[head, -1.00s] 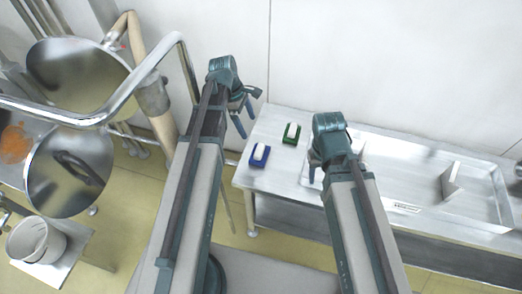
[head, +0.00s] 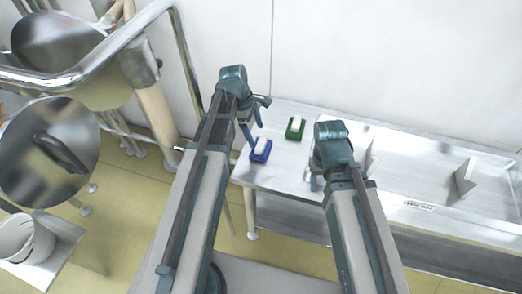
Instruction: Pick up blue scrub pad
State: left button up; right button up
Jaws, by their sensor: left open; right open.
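The blue scrub pad (head: 261,151), with a white block on top, lies near the left end of the steel table (head: 283,180). A similar green pad (head: 295,128) with a white top lies behind it and to the right. My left gripper (head: 254,138) is open and empty, its fingers just behind and left of the blue pad, seemingly above the table; I cannot tell whether it touches the pad. My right gripper (head: 313,182) is open over the table to the right of both pads, partly hidden by its own arm.
A steel sink basin (head: 430,180) with an upright plate (head: 465,177) is at the right. Large round pans (head: 48,148), a bent metal rail (head: 110,47) and a white bucket (head: 25,238) stand at the left. A wall closes off the back.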

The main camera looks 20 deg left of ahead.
aim_at(261, 143)
pick_arm(q)
jog(key=shift+b+x, duration=2.5)
jog(key=shift+x, duration=0.15)
pick_arm(e)
jog(key=shift+f, duration=2.55)
pick_arm(q)
jog(key=shift+w+r, duration=0.1)
pick_arm(e)
jog(key=shift+r, duration=0.1)
pick_arm(q)
jog(key=c, duration=1.1)
